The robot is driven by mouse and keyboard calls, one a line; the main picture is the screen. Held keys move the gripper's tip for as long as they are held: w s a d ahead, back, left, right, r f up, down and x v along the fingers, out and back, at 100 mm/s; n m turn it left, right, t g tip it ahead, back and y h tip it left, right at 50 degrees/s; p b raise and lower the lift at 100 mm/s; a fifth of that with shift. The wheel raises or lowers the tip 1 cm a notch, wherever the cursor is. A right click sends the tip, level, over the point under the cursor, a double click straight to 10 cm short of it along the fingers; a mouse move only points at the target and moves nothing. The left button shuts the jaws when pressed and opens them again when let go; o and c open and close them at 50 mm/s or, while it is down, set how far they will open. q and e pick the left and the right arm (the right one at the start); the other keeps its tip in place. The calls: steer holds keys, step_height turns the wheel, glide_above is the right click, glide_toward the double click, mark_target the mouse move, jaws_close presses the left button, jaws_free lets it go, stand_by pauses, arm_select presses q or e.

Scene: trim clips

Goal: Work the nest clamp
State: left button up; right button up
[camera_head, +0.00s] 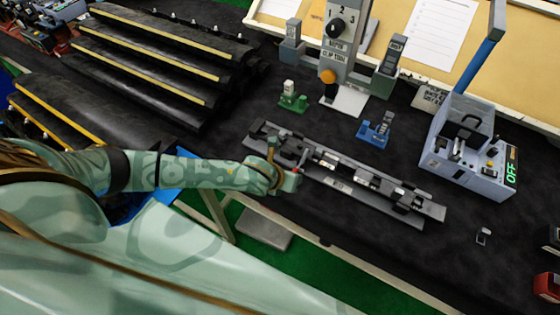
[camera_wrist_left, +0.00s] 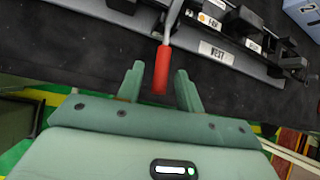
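The nest (camera_head: 425,208) is a long dark grey rail fixture with several blocks along it, lying at a slant on the black bench mat. Its "NEST" label (camera_wrist_left: 216,53) shows in the left wrist view. The clamp's red handle (camera_wrist_left: 161,72) on a grey metal rod points back toward my left gripper (camera_wrist_left: 158,88). The two green fingers are open, one on each side of the handle's end, with a gap on both sides. In the head view, my left gripper (camera_head: 285,174) is at the nest's front edge, by the red handle tip (camera_head: 297,171). My right gripper is not in view.
A grey machine (camera_head: 470,150) with a blue lever and "OFF" display stands right. A dial post (camera_head: 341,45) stands behind the nest. A green holder (camera_head: 292,98) and blue holder (camera_head: 374,131) sit between. Black ridged racks (camera_head: 150,60) fill the left. Mat front right is mostly clear.

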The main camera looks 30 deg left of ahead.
arm_select(q)
steer(key=p+v, duration=0.3)
steer(key=v, duration=1.2)
steer(key=shift+s+r, duration=0.2)
steer(key=shift+r, duration=0.05)
